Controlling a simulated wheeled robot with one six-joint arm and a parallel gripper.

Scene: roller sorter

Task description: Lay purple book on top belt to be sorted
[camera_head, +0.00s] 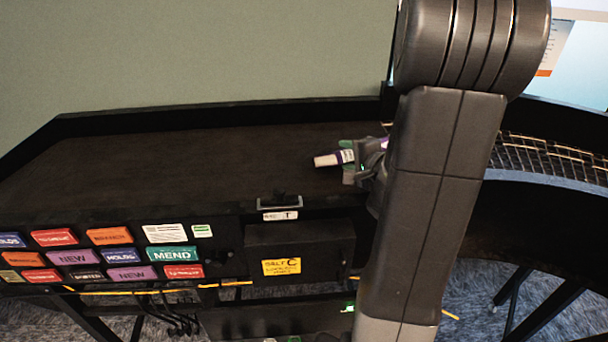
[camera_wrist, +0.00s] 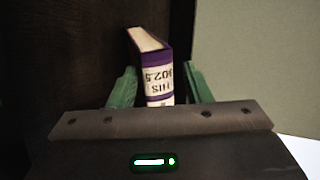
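The purple book (camera_wrist: 157,76) is in the wrist view, its spine label "HIS 302.5" upside down and its pale page edge showing at the far end. It stands between the two green fingers of my gripper (camera_wrist: 160,85), with a narrow dark gap on each side, so the fingers look open around it. In the head view the book (camera_head: 328,160) sticks out leftward from my gripper (camera_head: 348,160), over the right part of the dark top belt (camera_head: 190,160). Whether it touches the belt is unclear. My arm hides the belt's right end.
A raised black edge (camera_head: 220,114) runs along the back of the belt. Colourful stickers (camera_head: 172,255) cover the front panel at left, beside a box with a yellow label (camera_head: 281,267). A wire-mesh roller track (camera_head: 560,160) curves off at right. The belt's left and middle are clear.

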